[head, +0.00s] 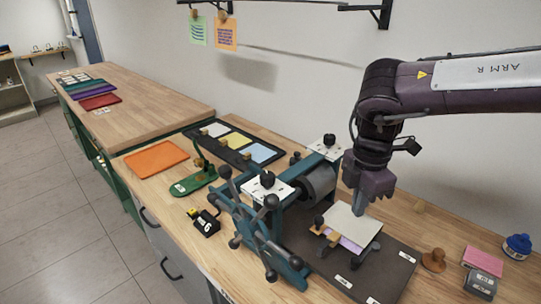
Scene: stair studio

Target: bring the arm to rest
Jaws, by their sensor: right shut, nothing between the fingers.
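My right arm comes in from the right, and its gripper (359,203) points down over the bed of a blue hand press. The gripper is shut and empty. Its tips are just above or at a pale square plate (353,224); I cannot tell whether they touch it. A purple sheet (350,243) shows under the plate's near edge. My left arm and gripper are not in view.
The press has a spoked wheel (256,228) and a roller (318,182). A green stand (195,180), an orange tray (156,158) and a black tray of coloured sheets are left. A wooden knob (434,260), a pink pad (483,261) and a blue jar (517,246) are right.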

